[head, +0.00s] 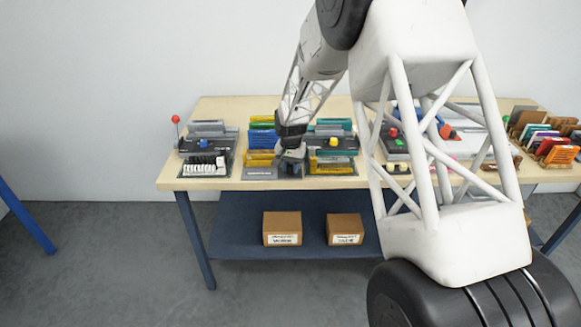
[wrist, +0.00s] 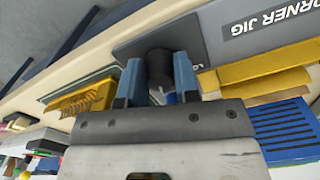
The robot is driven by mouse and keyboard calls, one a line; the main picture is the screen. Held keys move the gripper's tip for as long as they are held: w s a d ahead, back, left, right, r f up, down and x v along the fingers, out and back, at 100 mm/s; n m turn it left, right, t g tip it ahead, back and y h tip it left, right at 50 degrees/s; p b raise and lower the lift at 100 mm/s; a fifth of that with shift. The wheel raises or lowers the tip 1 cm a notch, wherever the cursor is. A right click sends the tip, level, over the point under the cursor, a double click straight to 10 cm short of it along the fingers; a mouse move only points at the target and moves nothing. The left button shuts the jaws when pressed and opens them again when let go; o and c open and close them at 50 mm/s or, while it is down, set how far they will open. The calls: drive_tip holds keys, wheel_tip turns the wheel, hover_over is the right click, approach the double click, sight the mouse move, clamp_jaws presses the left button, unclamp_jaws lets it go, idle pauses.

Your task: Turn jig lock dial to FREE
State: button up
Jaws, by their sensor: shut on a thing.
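The dial (wrist: 159,64) is a dark round knob on a grey plate (wrist: 128,46) in the wrist view. A dark label reading "CORNER JIG" (wrist: 262,22) lies to its right. My gripper (wrist: 157,80) is shut on the dial, one blue finger on each side of the knob. A small light mark shows low on the knob between the fingers. I cannot read any dial positions. In the head view my gripper (head: 290,166) is at the bench's front edge by the grey jig plate (head: 258,173), and it hides the dial.
Yellow (wrist: 85,100) and blue ribbed blocks (wrist: 285,128) stand close on both sides of my gripper. On the wooden bench (head: 210,108), a red-knobbed lever (head: 176,120) stands at left, and coloured racks (head: 560,148) at right. Two cardboard boxes (head: 282,228) sit on the lower shelf.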

sight(291, 165)
drive_tip(key=m, duration=0.5)
drive_tip(key=shift+m, duration=0.4)
drive_tip(key=o, duration=0.9)
drive_tip(key=shift+r, duration=0.1)
drive_tip(key=shift+r, duration=3.85)
